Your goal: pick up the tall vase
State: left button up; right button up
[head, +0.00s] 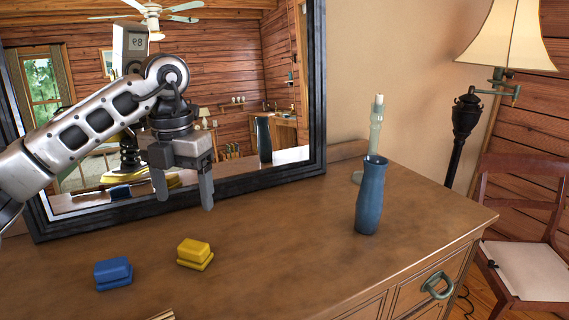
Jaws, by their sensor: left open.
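The tall vase (369,200) is blue and stands upright on the right part of the wooden dresser top (285,245). My left gripper (184,196) is open and empty, pointing down above the left part of the dresser. It is well to the left of the vase and apart from it. My right gripper is not in view.
A pale candlestick (375,130) stands just behind the vase. A yellow block-like item (195,252) and a blue one (113,272) lie at the front left. A dark-framed mirror (318,90) stands behind. The dresser top between the yellow item and vase is clear.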

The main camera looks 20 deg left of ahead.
aim_at(369, 210)
jog(key=k, duration=1)
